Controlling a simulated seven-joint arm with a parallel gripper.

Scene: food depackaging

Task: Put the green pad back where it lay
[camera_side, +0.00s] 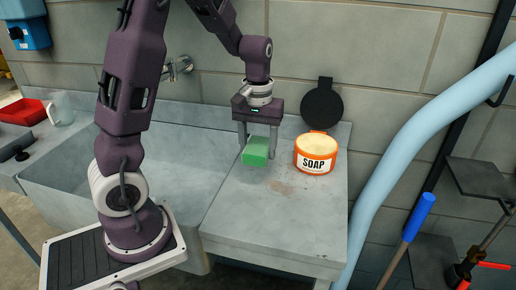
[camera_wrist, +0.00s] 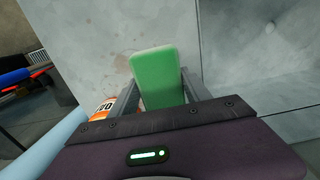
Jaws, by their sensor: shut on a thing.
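The green pad (camera_side: 256,151) is a small block held between the fingers of my gripper (camera_side: 258,146). My gripper is shut on it, pointing down over the grey counter (camera_side: 245,215), left of the soap tub. The pad looks slightly above the counter, but the exact gap is hard to tell. In the wrist view the pad (camera_wrist: 160,78) sits between the two fingers of my gripper (camera_wrist: 158,88), its far end reaching past them. A brownish stain (camera_side: 281,187) marks the counter in front of the pad.
An orange and white soap tub (camera_side: 316,154) stands open just right of my gripper, its black lid (camera_side: 322,104) raised behind it. A sink basin (camera_side: 75,165) lies to the left. A light blue pipe (camera_side: 410,135) runs past the counter's right side. The counter's front is clear.

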